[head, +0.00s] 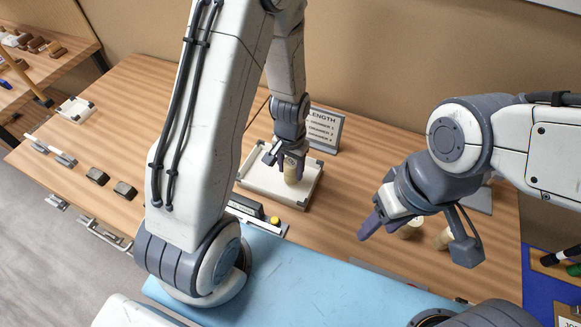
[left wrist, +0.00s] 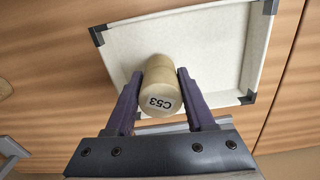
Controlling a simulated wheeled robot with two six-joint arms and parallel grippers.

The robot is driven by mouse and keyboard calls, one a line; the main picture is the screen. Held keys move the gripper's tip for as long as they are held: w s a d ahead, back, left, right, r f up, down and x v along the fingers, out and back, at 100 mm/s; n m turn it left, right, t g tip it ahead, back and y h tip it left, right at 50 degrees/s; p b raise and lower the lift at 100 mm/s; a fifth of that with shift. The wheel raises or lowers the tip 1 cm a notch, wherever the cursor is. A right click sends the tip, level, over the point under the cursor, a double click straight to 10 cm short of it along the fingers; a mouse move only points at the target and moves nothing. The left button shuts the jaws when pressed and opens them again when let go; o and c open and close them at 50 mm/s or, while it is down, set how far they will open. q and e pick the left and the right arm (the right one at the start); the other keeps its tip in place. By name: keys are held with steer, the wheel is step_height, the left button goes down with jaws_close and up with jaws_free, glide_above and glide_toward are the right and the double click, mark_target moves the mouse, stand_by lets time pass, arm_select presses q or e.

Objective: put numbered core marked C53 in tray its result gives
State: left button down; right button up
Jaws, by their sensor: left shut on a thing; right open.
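The core marked C53 (left wrist: 160,92) is a tan cylinder with a white label on its end. My left gripper (left wrist: 158,78) is shut on it, one finger on each side. In the head view the core (head: 291,174) hangs from the left gripper (head: 288,162) over the shallow white tray (head: 250,183) with grey corners; the tray also shows in the left wrist view (left wrist: 215,45). I cannot tell whether the core touches the tray floor. My right gripper (head: 372,222) is open and empty, beside two other tan cores (head: 411,229) (head: 442,239).
A sign headed LENGTH (head: 326,131) with drawer lines stands behind the tray. A dark device with a yellow button (head: 274,220) is in front of it. Dark blocks (head: 97,176) (head: 125,190) and drawer handles (head: 103,234) are at left. A blue mat (head: 310,275) lies in front.

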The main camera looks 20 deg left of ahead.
stand_by(0.5)
arm_select(q)
steer(key=shift+f+b, duration=0.45)
steer(key=shift+f, duration=0.2)
steer(key=shift+c, duration=0.9)
jaws_free()
step_height(320, 180, up, 7)
steer(key=p, duration=0.6)
steer(key=shift+r, duration=0.1)
